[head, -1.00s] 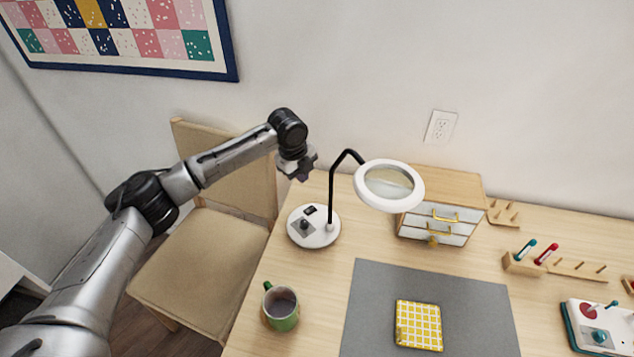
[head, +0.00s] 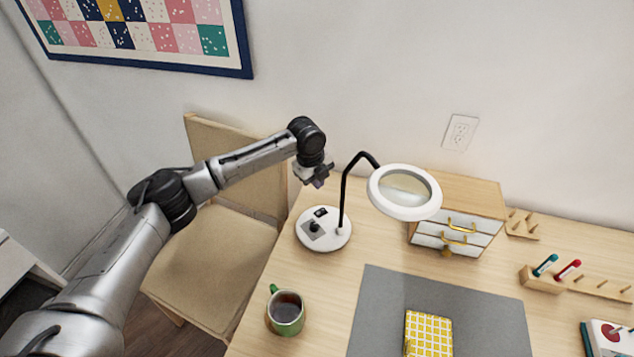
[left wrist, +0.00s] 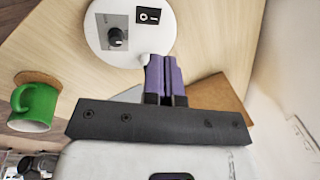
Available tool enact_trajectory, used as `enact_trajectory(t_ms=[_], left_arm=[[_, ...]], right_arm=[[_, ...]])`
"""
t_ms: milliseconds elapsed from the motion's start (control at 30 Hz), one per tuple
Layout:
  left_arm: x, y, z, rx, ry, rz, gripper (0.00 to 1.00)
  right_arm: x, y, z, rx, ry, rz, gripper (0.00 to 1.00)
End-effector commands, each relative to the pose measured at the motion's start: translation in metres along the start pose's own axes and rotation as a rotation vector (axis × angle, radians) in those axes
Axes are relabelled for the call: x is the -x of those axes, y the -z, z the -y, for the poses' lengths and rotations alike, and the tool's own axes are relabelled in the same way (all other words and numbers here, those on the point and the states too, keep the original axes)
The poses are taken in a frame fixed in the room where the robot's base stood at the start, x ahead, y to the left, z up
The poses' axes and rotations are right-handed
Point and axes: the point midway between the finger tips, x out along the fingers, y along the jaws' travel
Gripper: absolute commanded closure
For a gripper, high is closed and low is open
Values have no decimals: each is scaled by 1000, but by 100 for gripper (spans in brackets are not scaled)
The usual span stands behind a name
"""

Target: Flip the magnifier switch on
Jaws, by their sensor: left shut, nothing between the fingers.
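The magnifier lamp has a round white base (head: 324,229), a black bent arm and a white ring head (head: 404,192) over the table. On the base are a black rocker switch (head: 320,212) and a dark knob (head: 314,227). The left wrist view shows the switch (left wrist: 148,16) and the knob (left wrist: 117,37) on the base (left wrist: 97,20). My left gripper (head: 319,181) is above and behind the base in the head view, apart from the switch. Its purple fingers (left wrist: 160,75) are shut and empty. My right gripper is out of view.
A green mug (head: 286,313) stands near the table's left edge. A small drawer cabinet (head: 457,212) is right of the lamp. A grey mat (head: 383,298) holds a yellow checked cloth (head: 428,334). A chair (head: 213,262) is at the left.

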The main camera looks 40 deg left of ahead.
Motion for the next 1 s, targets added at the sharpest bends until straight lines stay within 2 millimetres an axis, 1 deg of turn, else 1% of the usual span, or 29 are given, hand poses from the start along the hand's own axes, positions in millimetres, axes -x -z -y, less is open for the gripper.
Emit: enact_trajectory(t_ms=[33,200,400,500,700,1000], left_arm=[[-14,0,-1,0,-2,-1,100],[-47,0,-1,1,-2,0,100],[-79,1,0,0,0,-1,100],[-91,0,-1,0,-1,0,100],[-105,0,0,0,-1,0,100],[-108,1,0,0,1,0,100]], right_arm=[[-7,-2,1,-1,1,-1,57],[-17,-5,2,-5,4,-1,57],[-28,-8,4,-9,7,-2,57],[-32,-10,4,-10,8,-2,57],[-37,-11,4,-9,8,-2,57],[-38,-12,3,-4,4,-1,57]])
